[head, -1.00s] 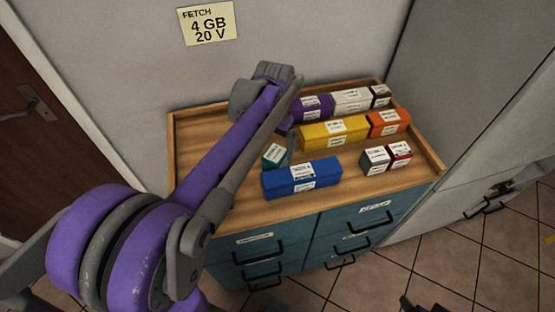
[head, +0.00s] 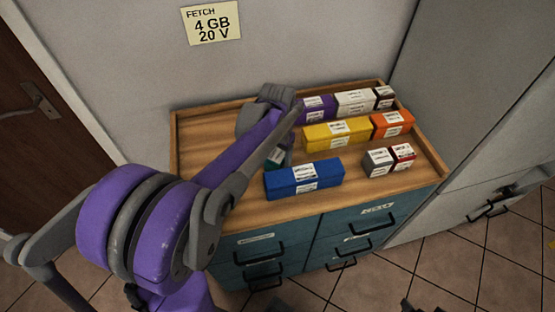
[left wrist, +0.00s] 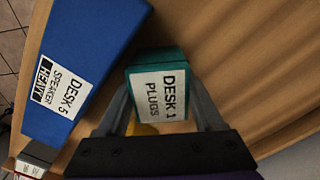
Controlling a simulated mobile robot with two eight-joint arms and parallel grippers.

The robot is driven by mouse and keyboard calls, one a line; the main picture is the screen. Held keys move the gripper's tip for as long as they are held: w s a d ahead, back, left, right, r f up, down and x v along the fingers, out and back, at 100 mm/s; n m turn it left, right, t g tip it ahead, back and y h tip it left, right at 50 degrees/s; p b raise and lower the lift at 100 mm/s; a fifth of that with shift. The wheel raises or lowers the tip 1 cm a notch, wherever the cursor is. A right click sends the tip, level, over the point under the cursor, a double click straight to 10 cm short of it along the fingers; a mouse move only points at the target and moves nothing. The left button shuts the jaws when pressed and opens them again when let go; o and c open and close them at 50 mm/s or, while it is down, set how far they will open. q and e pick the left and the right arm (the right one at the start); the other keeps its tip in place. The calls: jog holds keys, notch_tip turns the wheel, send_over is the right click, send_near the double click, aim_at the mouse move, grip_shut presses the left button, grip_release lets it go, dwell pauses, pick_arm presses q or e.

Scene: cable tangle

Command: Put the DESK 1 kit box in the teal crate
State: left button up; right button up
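The DESK 1 kit box is a small teal box with a white label reading "DESK 1 PLUGS" (left wrist: 160,95). In the head view the teal box (head: 273,160) is largely covered by my left arm, behind the blue box. In the left wrist view my left gripper (left wrist: 160,100) has one finger on each side of the teal box. The fingers stand apart and the box is slightly turned between them; a firm hold does not show. In the head view the fingertips are hidden behind the arm. My right gripper is not clearly seen. No teal crate shows.
A blue DESK 5 box (head: 304,178) lies close beside it. Yellow (head: 337,134), purple (head: 319,108), white (head: 355,102), orange (head: 391,124), grey (head: 377,162) and dark red (head: 403,156) boxes share the rimmed wooden top (head: 225,205).

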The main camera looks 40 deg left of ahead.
pick_arm(q)
jog(key=c, duration=0.8)
